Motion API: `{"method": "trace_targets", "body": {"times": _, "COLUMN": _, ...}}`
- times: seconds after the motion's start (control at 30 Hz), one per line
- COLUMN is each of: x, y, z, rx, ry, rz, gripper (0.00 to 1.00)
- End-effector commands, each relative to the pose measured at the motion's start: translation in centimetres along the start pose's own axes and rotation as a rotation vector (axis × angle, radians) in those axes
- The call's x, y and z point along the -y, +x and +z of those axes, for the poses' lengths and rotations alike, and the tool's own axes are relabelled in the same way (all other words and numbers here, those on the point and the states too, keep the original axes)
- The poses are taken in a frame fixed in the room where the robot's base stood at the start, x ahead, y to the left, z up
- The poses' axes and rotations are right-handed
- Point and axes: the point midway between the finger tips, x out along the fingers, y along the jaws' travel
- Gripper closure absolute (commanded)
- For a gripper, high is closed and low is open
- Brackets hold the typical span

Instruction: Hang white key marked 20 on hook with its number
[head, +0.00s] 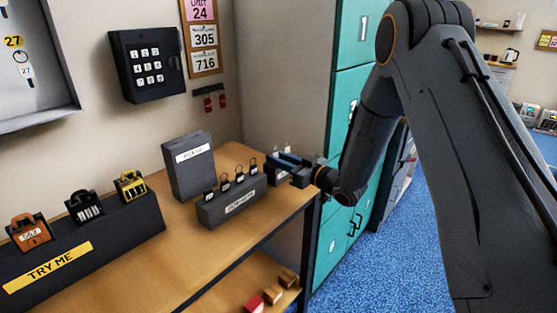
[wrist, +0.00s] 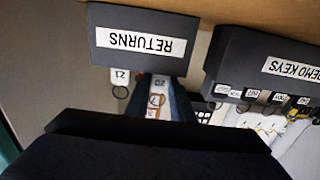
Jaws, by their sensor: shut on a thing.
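In the wrist view, which is upside down, my gripper (wrist: 157,92) is shut on the white key marked 20 (wrist: 157,98), in front of the returns box (wrist: 115,55). A white tag marked 21 (wrist: 120,75) hangs next to it on the same box. In the head view my gripper (head: 284,163) is at the right end of the bench and hides the held key. The open key cabinet (head: 60,115) at top left shows a hook with a yellow 27 label (head: 13,41) and a key tagged 27 (head: 26,71). A hook labelled 20 is not in view.
The demo keys box (head: 238,206), with several keys, stands left of my gripper. A grey labelled box (head: 188,168) stands behind it. A black TRY ME stand (head: 95,245) with padlocks fills the bench's left. A keypad box (head: 147,64) hangs on the wall. Teal lockers (head: 350,100) stand beyond.

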Motion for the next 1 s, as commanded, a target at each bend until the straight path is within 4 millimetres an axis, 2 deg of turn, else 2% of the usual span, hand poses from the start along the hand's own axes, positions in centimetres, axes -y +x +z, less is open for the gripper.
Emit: {"method": "trace_targets", "body": {"times": 1.0, "x": 0.0, "y": -0.3, "z": -2.6, "rx": 0.0, "ry": 0.0, "rz": 0.0, "gripper": 0.91}}
